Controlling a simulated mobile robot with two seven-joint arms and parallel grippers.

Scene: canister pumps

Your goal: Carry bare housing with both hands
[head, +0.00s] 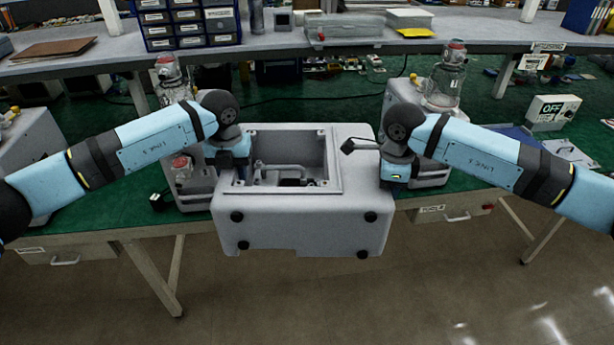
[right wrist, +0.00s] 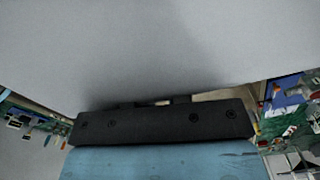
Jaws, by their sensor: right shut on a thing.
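The bare housing (head: 300,222) is a light grey box in the middle of the head view, with a rectangular open recess showing metal parts inside and dark round feet on the face toward me. It overlaps the green table's front edge, in front of it. My left gripper (head: 236,174) is at its left side beside the recess; its fingers are hidden, so I cannot tell its jaws. My right gripper (head: 380,182) is shut on the housing's right side. In the right wrist view, the housing's grey surface (right wrist: 150,50) fills the top above the dark gripper body; the fingertips are hidden.
The green table (head: 490,190) holds a pump with a clear canister (head: 445,82) at right, another canister (head: 172,78) at left and a white OFF box (head: 552,110). A grey shelf (head: 270,45) with drawers (head: 187,22) runs behind. The floor in front (head: 420,290) is clear.

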